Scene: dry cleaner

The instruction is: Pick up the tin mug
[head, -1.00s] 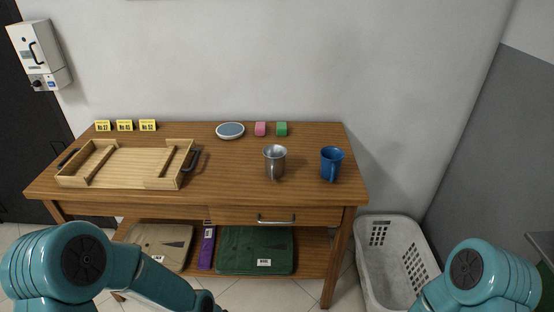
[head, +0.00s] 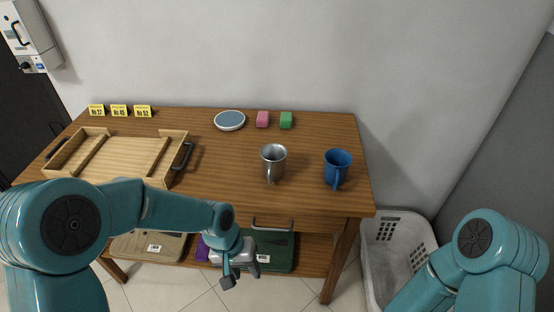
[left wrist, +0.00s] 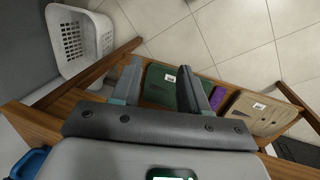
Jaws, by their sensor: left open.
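The tin mug (head: 273,160) is silver-grey metal and stands upright on the wooden table (head: 225,190), right of centre in the head view. Its handle faces the front edge. My left gripper (head: 241,277) is open and empty, in front of the table and lower than the mug, pointing down. In the left wrist view its two fingers (left wrist: 161,76) are spread with nothing between them, and the tin mug does not show. My right arm shows at the lower right of the head view, but its gripper is out of view.
A blue mug (head: 337,168) stands right of the tin mug. A wooden tray (head: 122,157) is at left. A white basket (head: 380,250) stands at right.

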